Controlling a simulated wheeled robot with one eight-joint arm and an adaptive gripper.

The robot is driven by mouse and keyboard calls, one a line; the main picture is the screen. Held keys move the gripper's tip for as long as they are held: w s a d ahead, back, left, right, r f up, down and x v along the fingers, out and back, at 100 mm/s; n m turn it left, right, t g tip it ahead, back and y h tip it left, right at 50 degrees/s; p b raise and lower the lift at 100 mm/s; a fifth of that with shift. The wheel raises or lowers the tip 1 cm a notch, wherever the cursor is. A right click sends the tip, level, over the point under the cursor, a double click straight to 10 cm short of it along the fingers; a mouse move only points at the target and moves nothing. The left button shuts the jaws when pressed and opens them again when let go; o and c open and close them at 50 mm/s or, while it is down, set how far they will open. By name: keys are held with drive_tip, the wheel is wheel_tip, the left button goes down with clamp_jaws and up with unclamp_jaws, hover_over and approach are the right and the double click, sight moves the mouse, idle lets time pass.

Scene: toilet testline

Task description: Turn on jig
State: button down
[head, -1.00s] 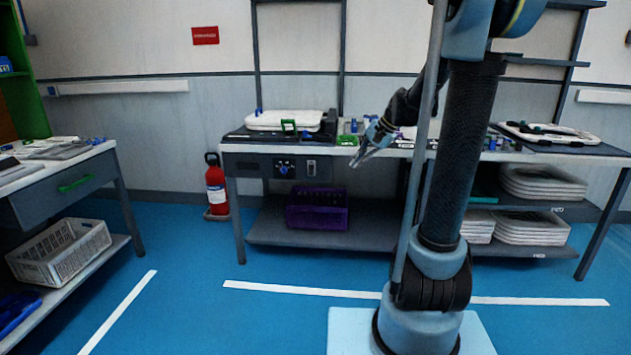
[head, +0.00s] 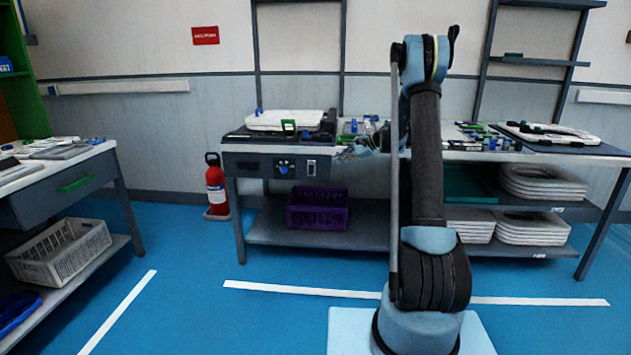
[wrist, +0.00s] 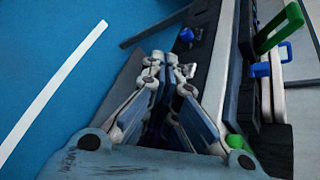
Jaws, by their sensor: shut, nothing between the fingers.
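The jig (head: 240,134) stands on the middle bench, with a white lid-like part and a green handle on top. Below its top, the bench front carries a dark control panel (head: 266,166) with a knob (head: 284,168) and a light rectangular switch plate (head: 311,167). My gripper (head: 344,155) is just right of this panel, at the bench front edge. In the wrist view my gripper (wrist: 166,62) has its fingers together and empty, close beside the bench front. A small silvery piece (wrist: 188,70) shows just right of the fingertips; its contact with them is unclear.
A purple crate (head: 318,222) sits on the shelf below the bench. A red fire extinguisher (head: 216,186) stands left of the bench. Another bench with a green-handled drawer (head: 75,183) is at the left. The blue floor (head: 190,270) between is open.

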sight(317, 177)
drive_tip(key=w+a+f+m+y, duration=0.1)
drive_tip(key=w+f+m+y, duration=0.1)
drive_tip(key=w+f, duration=0.7)
wheel_tip(317, 177, down, 2)
drive_tip(key=shift+a+f+m+y, duration=0.2)
drive_tip(key=shift+a+m+y, duration=0.05)
drive_tip(key=shift+m+y, duration=0.15)
drive_tip(key=x, duration=1)
drive_tip(key=shift+w, duration=0.15)
drive_tip(key=shift+a, duration=0.2)
drive_tip(key=shift+d, duration=0.25)
